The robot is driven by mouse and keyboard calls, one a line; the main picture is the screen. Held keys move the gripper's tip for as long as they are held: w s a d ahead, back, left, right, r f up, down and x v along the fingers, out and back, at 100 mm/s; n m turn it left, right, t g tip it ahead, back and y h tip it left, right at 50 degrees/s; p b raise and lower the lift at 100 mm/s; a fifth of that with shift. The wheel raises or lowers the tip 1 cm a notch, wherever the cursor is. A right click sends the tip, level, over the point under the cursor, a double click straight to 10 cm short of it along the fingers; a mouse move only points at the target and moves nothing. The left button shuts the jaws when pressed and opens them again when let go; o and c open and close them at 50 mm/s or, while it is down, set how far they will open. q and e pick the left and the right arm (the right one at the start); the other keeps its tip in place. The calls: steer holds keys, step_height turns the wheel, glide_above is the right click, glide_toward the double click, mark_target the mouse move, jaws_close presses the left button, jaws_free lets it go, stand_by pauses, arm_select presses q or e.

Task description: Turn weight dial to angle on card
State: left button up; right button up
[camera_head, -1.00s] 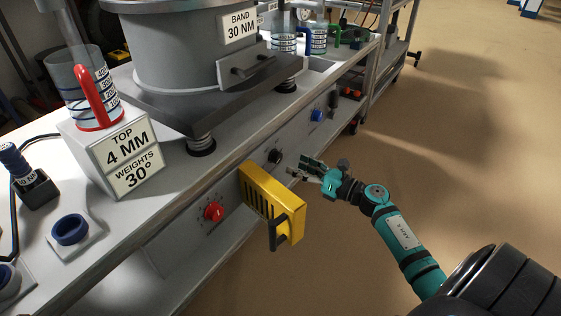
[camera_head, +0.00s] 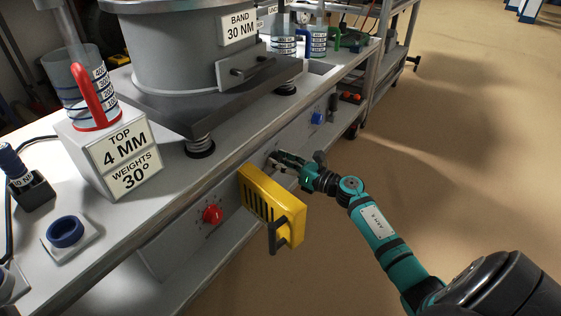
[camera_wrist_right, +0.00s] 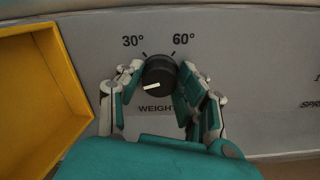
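The weight dial (camera_wrist_right: 159,76) is a black knob with a white pointer line, on the grey front panel. Its line points left and slightly down, away from the 30° mark at its upper left and the 60° mark at upper right. My right gripper (camera_wrist_right: 158,88) has its fingers spread on either side of the dial; a small gap shows at the left, and contact on the right is unclear. In the head view my right gripper (camera_head: 277,159) is at the panel and hides the dial. The card (camera_head: 130,167) reads "WEIGHTS 30°". My left gripper is not in view.
A yellow slotted box (camera_head: 268,205) with a dark handle sticks out from the panel just left of my right gripper; its open side (camera_wrist_right: 45,90) shows in the wrist view. A red knob (camera_head: 212,214) and a blue knob (camera_head: 317,117) sit along the panel.

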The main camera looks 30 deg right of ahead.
steer(key=c, duration=0.5)
